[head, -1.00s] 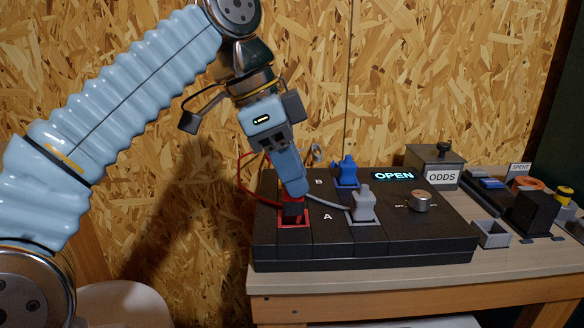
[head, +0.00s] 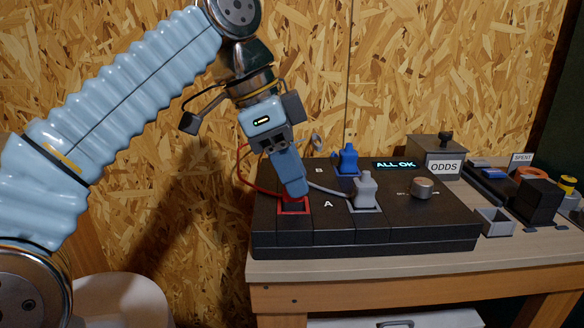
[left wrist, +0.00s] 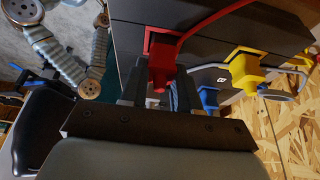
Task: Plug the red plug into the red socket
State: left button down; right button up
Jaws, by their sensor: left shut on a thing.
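The red plug (left wrist: 160,72) stands in the red-rimmed socket in the left wrist view, with its red cable leading up and right. In the head view the red socket (head: 293,213) shows its rim at the front left of the black panel. My left gripper (head: 293,199) points down over this socket, its fingertips close to the rim. It is shut on the red plug; the left wrist view shows the fingers (left wrist: 158,94) on either side of it. In the head view the gripper hides most of the plug. My right gripper is not in view.
A grey plug (head: 366,190) and a blue plug (head: 347,160) stand in the panel (head: 420,232), beside a knob (head: 422,188). The display (head: 396,165) reads "ALL OK". A yellow plug (left wrist: 246,72) shows in the left wrist view. The ODDS box (head: 437,158) stands behind right.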

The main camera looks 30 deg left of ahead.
pick_arm(q)
jog(key=shift+f+b, duration=0.4)
jog(key=shift+f, duration=0.2)
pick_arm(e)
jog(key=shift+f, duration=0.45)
pick_arm(q)
jog(key=c, duration=0.7)
grip_release()
jog(key=shift+c, duration=0.2)
